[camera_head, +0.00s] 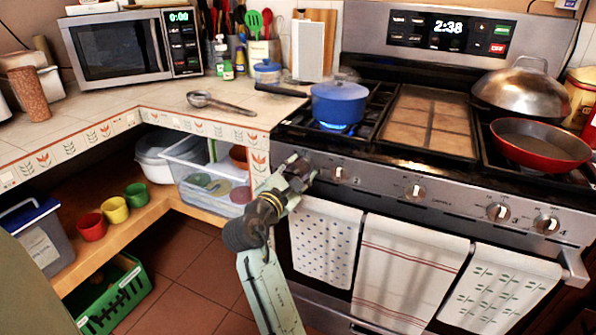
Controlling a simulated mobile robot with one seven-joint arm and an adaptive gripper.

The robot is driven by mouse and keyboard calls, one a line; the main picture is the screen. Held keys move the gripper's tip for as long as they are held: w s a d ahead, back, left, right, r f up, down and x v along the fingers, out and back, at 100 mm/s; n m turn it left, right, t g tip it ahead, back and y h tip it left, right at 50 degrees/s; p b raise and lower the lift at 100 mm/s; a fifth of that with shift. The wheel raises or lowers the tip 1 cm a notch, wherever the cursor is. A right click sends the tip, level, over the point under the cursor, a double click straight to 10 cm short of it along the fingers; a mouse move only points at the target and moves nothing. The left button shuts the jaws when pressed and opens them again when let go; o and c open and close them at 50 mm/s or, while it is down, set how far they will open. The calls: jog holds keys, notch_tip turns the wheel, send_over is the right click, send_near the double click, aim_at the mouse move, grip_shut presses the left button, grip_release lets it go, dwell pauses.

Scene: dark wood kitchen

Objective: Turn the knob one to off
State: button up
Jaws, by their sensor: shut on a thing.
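The stove's front panel (380,185) carries a row of round knobs. My gripper (301,170) is at the left end of this row, shut on the leftmost knob, which I take as knob one. The fingers hide most of that knob, so I cannot tell its angle. The second knob (340,173) is just to the right of the fingers. A blue pot (340,104) stands on the front left burner, with a blue flame (338,128) lit under it.
Other knobs (415,192) continue to the right. A red pan (541,147) and a domed metal lid (524,92) are on the right of the stove. Towels (326,243) hang below the panel. A ladle (220,103) lies on the counter (150,98).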

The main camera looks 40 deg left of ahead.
jog(key=shift+m, duration=0.3)
jog(key=m, duration=0.6)
jog(key=shift+a+r, duration=0.1)
jog(key=m+b, duration=0.1)
jog(key=m, duration=0.2)
jog(key=shift+s+m, duration=0.1)
jog(key=shift+m, duration=0.3)
jog(key=m+b, duration=0.2)
jog(key=m, duration=0.1)
jog(key=shift+r+m, duration=0.15)
jog(key=shift+m, duration=0.15)
jog(key=m+b, duration=0.3)
jog(key=m, duration=0.3)
jog(key=shift+r, duration=0.1)
jog(key=m, duration=0.1)
jog(key=m+b, duration=0.1)
jog(key=m, duration=0.1)
jog(key=m+b, duration=0.1)
jog(key=shift+d+m, duration=0.25)
jog(key=shift+m, duration=0.05)
jog(key=shift+r+m+b, duration=0.15)
jog(key=shift+m+b, duration=0.6)
jog(key=shift+m, duration=0.45)
jog(key=shift+d, duration=0.1)
